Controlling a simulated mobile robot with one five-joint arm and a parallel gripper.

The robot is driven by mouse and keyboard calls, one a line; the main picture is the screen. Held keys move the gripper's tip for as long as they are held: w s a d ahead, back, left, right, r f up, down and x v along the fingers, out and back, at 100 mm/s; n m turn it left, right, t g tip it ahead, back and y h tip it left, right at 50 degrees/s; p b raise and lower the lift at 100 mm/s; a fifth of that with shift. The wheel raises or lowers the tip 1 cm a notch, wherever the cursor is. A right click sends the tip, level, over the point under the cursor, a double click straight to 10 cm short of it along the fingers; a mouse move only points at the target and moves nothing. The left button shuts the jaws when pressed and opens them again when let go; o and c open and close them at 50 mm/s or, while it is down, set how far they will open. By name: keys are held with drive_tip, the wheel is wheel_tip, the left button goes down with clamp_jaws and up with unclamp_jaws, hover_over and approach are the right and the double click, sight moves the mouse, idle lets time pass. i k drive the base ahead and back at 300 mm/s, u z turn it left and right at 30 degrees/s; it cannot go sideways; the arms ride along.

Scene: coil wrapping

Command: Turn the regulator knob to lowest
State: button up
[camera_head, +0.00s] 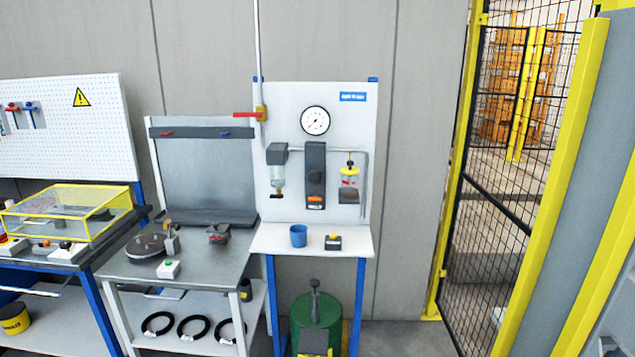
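A white air-service panel (288,110) stands upright against the grey wall, right of centre. A round white pressure gauge (315,121) is at its upper middle; its reading is too small to tell. Below it is a dark upright block (315,155) with a small round dark knob (315,175), which looks like the regulator knob, and an orange part (315,199) lower down. The knob's setting cannot be made out. My gripper is not in view.
A green drum (316,318) stands underneath. A grey workbench (205,265) is to the left; yellow-framed fencing (463,150) is to the right. Floor (405,338) shows between.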

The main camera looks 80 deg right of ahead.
sight(315, 176)
drive_tip(key=z, duration=0.4)
drive_tip(key=i, duration=1.05)
drive_tip(key=u, duration=0.15)
